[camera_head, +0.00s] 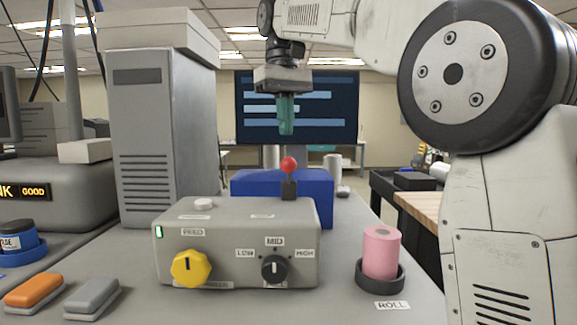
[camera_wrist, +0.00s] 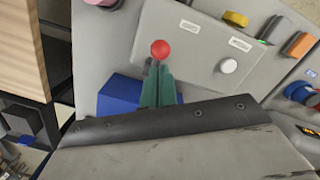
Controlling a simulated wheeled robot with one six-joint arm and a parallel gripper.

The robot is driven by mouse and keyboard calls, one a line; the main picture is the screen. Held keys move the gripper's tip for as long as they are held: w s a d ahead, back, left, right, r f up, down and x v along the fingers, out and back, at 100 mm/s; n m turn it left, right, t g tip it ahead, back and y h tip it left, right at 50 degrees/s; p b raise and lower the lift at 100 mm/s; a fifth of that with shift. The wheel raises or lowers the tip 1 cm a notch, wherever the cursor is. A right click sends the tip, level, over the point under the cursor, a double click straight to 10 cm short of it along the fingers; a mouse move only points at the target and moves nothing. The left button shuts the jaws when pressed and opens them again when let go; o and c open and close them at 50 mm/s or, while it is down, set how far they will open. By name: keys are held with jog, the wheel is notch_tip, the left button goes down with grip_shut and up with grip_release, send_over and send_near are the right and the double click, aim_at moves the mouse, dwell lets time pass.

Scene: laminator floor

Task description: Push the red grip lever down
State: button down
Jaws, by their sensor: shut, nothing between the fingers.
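The red grip lever (camera_head: 289,165) is a red ball on a short stem in a dark base, standing upright at the back right of the grey control box (camera_head: 236,250). In the wrist view its red ball (camera_wrist: 160,49) shows just beyond my fingertips. My gripper (camera_head: 286,130) has green fingers, shut and empty, pointing down above the lever in the head view. A clear gap shows between the fingertips and the ball. In the wrist view the fingers (camera_wrist: 157,68) hide the lever's stem.
The box carries a yellow knob (camera_head: 191,267), a black selector (camera_head: 274,268) and a white button (camera_head: 203,204). A blue block (camera_head: 310,186) stands behind it. A pink roll (camera_head: 381,252) stands in a dark holder at right. Orange (camera_head: 34,292) and grey (camera_head: 92,298) pads lie at left.

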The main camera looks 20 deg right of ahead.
aim_at(287, 167)
jog(key=f, duration=0.5)
jog(key=shift+s+f, duration=0.1)
jog(key=shift+s, duration=0.25)
jog(key=shift+f, duration=0.15)
jog(key=shift+f, duration=2)
jog(key=shift+w+a+r, duration=0.15)
jog(key=shift+w+r, duration=0.1)
jog(key=shift+w, duration=0.55)
jog(key=shift+w+a+r, duration=0.1)
jog(key=shift+w+r, duration=0.15)
jog(key=shift+w, duration=0.5)
notch_tip(287, 167, up, 8)
jog(key=shift+w, duration=0.35)
jog(key=shift+a, duration=0.1)
